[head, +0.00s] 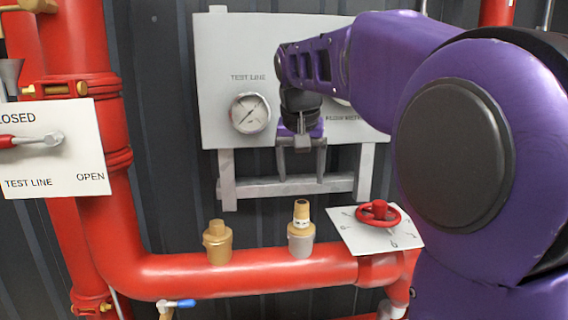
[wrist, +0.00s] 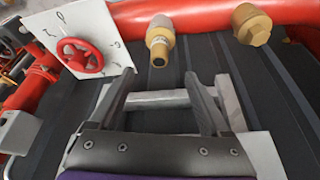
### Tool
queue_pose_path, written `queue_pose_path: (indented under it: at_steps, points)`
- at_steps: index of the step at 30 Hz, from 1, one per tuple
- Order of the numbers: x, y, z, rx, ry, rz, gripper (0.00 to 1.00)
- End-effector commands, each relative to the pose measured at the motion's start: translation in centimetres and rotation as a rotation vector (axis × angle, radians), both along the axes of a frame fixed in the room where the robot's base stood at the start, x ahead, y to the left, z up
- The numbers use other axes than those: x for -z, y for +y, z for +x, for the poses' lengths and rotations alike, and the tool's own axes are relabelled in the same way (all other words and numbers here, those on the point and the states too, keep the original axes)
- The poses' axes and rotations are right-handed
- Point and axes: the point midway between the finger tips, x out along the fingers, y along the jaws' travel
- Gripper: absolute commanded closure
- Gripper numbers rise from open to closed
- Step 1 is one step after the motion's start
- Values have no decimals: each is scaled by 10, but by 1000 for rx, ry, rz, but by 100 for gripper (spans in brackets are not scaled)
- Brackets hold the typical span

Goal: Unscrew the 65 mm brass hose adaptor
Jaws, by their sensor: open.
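A stepped brass hose adaptor (head: 301,215) with a pale band stands upright on a grey outlet (head: 300,245) on top of the red horizontal pipe. It also shows in the wrist view (wrist: 159,44), beyond the fingertips near the top middle. Its size marking is too small to read. A second, wider brass fitting (head: 217,242) stands to its left on the same pipe; in the wrist view it is at the upper right (wrist: 252,24). My gripper (head: 302,176) is open and empty, fingers pointing down, above the adaptor in the head view and apart from it; its fingers also show in the wrist view (wrist: 160,73).
A red handwheel (head: 378,213) on a white dial plate is just right of the adaptor. A grey gauge panel (head: 225,90) on a metal frame (head: 268,188) stands behind my gripper. A blue-handled valve (head: 178,303) is below the pipe. A red-handled lever plate (head: 60,165) is at left.

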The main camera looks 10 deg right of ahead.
Motion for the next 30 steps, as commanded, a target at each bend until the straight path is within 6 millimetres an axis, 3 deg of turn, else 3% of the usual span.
queue_pose_path:
  at_steps: [3, 18, 24, 30]
  points:
    - [26, -3, 9, 0, 3, 0, 19]
    - [112, -12, 44, 1, 2, 1, 19]
    - [128, -14, 51, 1, 0, 1, 19]
    - [131, -14, 53, 0, -3, 2, 19]
